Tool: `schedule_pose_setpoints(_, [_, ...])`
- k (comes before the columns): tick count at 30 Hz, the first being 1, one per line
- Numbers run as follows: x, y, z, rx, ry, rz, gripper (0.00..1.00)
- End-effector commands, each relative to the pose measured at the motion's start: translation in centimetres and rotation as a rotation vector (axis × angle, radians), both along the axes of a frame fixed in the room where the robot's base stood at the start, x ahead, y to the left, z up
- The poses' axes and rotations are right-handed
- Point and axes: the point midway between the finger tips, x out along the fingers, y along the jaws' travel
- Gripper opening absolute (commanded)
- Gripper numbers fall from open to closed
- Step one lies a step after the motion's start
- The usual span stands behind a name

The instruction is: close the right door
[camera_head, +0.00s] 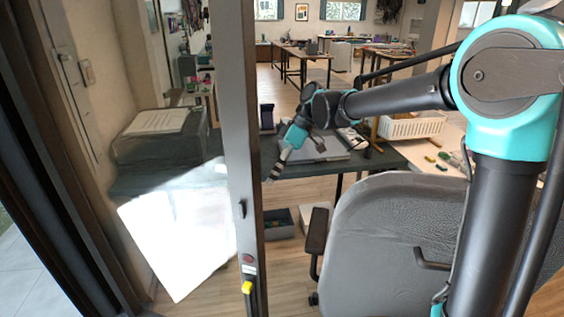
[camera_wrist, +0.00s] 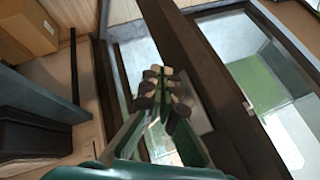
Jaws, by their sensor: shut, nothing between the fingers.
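The door (camera_head: 240,130) has a dark grey upright frame and a glass pane to its left with a bright white patch. A small dark latch (camera_head: 242,208) and a yellow piece (camera_head: 247,287) sit on its edge. My gripper (camera_head: 273,173) is just right of this frame in the head view, pointing down and left, shut and empty. In the wrist view my gripper's fingertips (camera_wrist: 164,92) are together in front of a dark frame bar (camera_wrist: 200,70) with a pale metal plate. I cannot tell whether they touch it.
A grey office chair (camera_head: 390,230) stands to the right. Behind my gripper is a dark desk (camera_head: 370,160) with a white basket (camera_head: 412,125) near it. Grey bins (camera_head: 280,222) stand on the wooden floor under the desk.

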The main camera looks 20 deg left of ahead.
Motion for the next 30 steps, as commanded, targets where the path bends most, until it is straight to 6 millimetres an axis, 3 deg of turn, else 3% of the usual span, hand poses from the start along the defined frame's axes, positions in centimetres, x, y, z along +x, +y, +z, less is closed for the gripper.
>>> schedule_pose_setpoints(2, [-0.8, 0.6, -1.2, 0.000, 0.000, 0.002, 0.00])
schedule_pose_setpoints(10, [-4.1, 0.3, -1.0, 0.000, 0.001, 0.000, 0.00])
schedule_pose_setpoints(30, [-5.6, 0.2, -1.0, 0.002, 0.000, -0.011, 0.00])
